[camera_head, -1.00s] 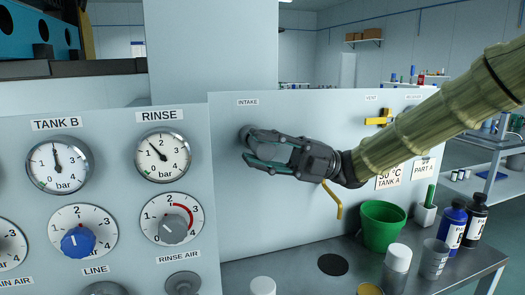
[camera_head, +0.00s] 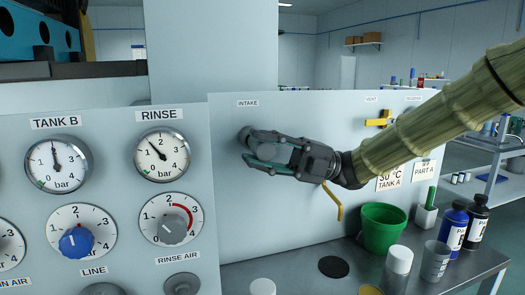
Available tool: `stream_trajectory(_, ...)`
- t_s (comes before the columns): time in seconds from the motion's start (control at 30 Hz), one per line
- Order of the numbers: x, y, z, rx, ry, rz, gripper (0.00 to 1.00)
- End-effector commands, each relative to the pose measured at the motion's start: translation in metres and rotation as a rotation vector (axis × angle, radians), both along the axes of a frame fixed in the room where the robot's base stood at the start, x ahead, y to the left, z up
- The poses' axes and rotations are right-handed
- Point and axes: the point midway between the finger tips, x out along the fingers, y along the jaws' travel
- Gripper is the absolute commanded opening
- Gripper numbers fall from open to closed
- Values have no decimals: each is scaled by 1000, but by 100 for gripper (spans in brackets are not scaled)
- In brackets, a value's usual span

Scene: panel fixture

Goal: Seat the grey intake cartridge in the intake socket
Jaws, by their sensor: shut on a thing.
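My gripper (camera_head: 254,150) is at the grey panel, under the INTAKE label (camera_head: 248,103). Its fingers are shut around the grey intake cartridge (camera_head: 278,154), which shows only in part between them. The intake socket (camera_head: 244,134) shows as a dark grey round edge at the fingertips. The fingers hide most of it, so I cannot tell how far the cartridge sits in it.
A yellow handle (camera_head: 334,202) hangs on the panel below my wrist, and a yellow valve (camera_head: 380,119) is to the right. The gauge panel (camera_head: 110,190) is at left.

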Motion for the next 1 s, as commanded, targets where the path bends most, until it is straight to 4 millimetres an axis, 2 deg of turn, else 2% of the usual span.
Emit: stream_trajectory(1.0, 16, 5, 0, 0, 0, 0, 4)
